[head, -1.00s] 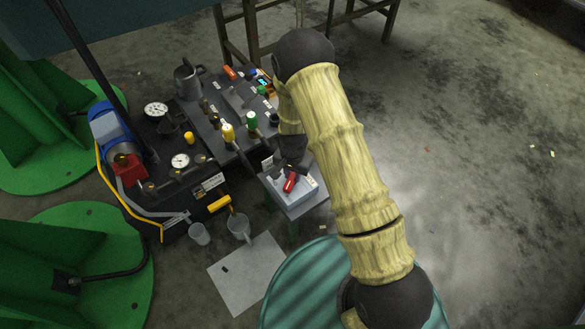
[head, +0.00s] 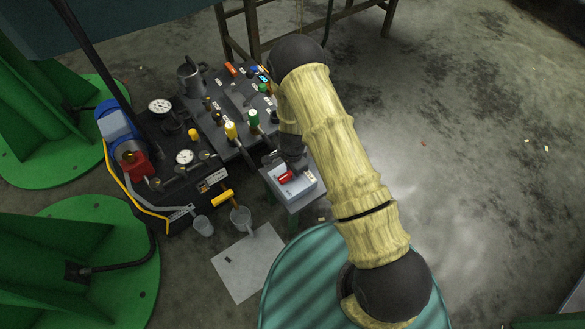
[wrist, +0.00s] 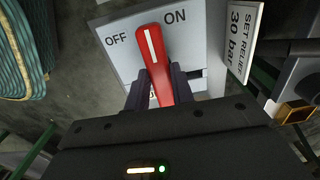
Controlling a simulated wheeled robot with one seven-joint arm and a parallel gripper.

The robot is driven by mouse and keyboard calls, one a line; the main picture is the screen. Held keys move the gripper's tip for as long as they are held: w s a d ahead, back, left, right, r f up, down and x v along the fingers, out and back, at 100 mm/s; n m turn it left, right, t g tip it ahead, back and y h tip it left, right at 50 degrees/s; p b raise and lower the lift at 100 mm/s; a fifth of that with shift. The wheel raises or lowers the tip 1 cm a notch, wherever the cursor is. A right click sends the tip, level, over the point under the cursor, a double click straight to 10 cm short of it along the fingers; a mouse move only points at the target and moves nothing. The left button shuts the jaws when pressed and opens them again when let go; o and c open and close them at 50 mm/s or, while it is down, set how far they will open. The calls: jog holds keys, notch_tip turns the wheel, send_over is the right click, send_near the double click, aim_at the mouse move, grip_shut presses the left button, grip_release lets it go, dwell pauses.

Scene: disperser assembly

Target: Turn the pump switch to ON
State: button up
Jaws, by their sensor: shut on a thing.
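The pump switch is a red handle (wrist: 157,62) with a white line, on a light grey box (wrist: 198,52). In the wrist view its tip points between the OFF label (wrist: 116,39) and the ON label (wrist: 175,16). My gripper (wrist: 160,90) is shut on the handle, with one dark finger on each side near its lower part. In the head view the red handle (head: 286,176) shows on the box (head: 306,185), partly hidden by my gripper (head: 290,163).
A "SET RELIEF 30 bar" label (wrist: 242,42) stands right of the box in the wrist view. In the head view, the dark pump unit (head: 178,205) with gauges and valves is at left. A teal drum (head: 300,290) is below. Open floor lies at right.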

jog(key=o, duration=1)
notch_tip(320, 180, up, 18)
jog(key=p, duration=0.5)
jog(key=shift+f, duration=0.25)
